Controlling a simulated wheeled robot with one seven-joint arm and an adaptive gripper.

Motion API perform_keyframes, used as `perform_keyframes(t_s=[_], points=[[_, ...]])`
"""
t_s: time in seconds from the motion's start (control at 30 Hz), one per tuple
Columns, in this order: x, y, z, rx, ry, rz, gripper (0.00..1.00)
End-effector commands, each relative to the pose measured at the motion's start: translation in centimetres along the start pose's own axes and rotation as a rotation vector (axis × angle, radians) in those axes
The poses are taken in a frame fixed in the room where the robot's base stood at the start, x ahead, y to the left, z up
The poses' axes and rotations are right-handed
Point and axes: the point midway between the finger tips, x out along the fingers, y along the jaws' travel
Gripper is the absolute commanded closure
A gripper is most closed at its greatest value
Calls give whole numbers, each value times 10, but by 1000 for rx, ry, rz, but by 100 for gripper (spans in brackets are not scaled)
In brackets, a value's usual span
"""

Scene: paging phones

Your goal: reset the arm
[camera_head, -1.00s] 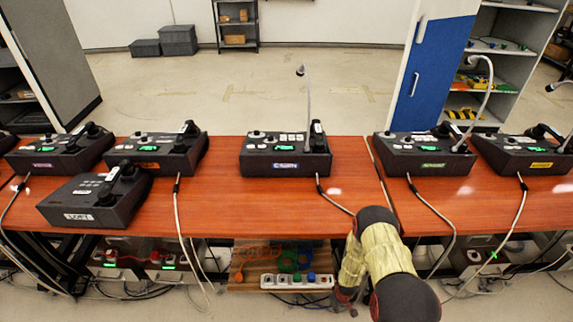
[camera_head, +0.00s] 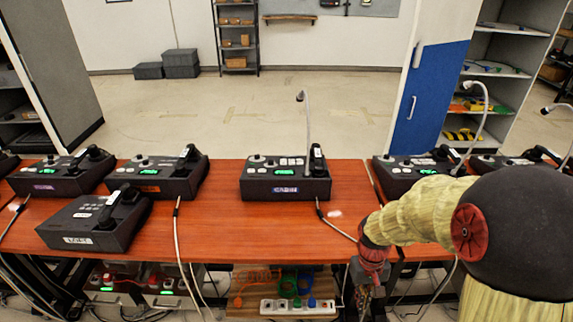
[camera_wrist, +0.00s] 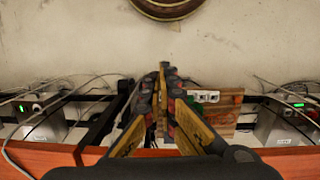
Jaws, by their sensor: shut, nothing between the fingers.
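My arm (camera_head: 425,212), with a yellow cover and dark joints, comes in from the right in the head view. It bends down at the table's front edge. My gripper (camera_head: 364,300) hangs just in front of that edge, low in the picture and partly cut off by its bottom. In the wrist view my gripper (camera_wrist: 163,75) is shut, its fingertips together with nothing between them. It points past the edge of the table (camera_wrist: 40,158), over the floor and cables. It holds no phone.
Several paging phones stand on the orange table (camera_head: 200,220), including one labelled CABIN (camera_head: 285,182) with a gooseneck microphone. A phone (camera_head: 95,218) sits nearer the front left. Cables (camera_head: 176,235) hang over the front edge. A power strip (camera_head: 298,306) lies below.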

Motion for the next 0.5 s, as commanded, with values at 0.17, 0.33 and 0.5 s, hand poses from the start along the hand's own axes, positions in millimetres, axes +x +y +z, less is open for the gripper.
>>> perform_keyframes(t_s=[0.17, 0.33, 0.5], points=[[-63, -6, 44, 35, 56, -6, 100], [-109, -12, 83, 54, 129, -15, 100], [-149, -17, 116, 56, 240, -20, 100]])
